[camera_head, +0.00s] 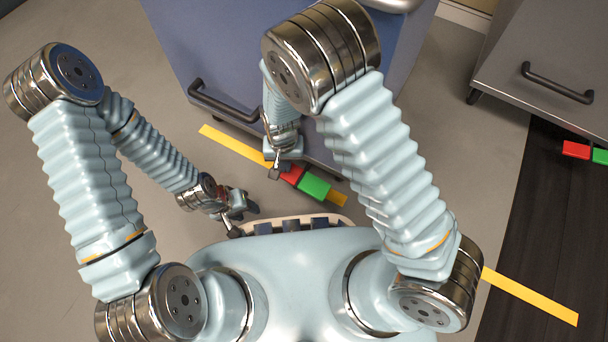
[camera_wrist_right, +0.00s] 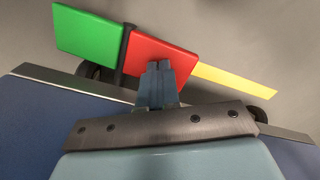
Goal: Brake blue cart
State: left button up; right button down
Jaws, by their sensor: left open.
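The blue cart (camera_head: 215,50) stands in front of me at the top of the head view. At its lower edge are a red pedal (camera_head: 291,174) and a green pedal (camera_head: 314,187), side by side. The right wrist view also shows the red pedal (camera_wrist_right: 158,57) and the green pedal (camera_wrist_right: 88,37), with a dark bar between them. My right gripper (camera_wrist_right: 160,66) is shut, with its fingertips over the red pedal; I cannot tell if they touch it. My left gripper (camera_head: 246,213) is open and empty, low over the floor left of the pedals.
A dark handle (camera_head: 222,104) sticks out from the blue cart's front. A grey cart (camera_head: 530,65) with its own red pedal (camera_head: 576,150) and green pedal (camera_head: 601,156) stands at the right. Yellow tape (camera_head: 232,145) runs along the floor. The floor at the left is clear.

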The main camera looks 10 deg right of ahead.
pick_arm(q)
jog(key=shift+f, duration=0.1)
pick_arm(e)
jog(key=shift+f, duration=0.45)
notch_tip(320, 180, up, 7)
jog(key=p, duration=0.6)
pick_arm(q)
notch_tip(320, 180, up, 6)
jog(key=shift+s, duration=0.15)
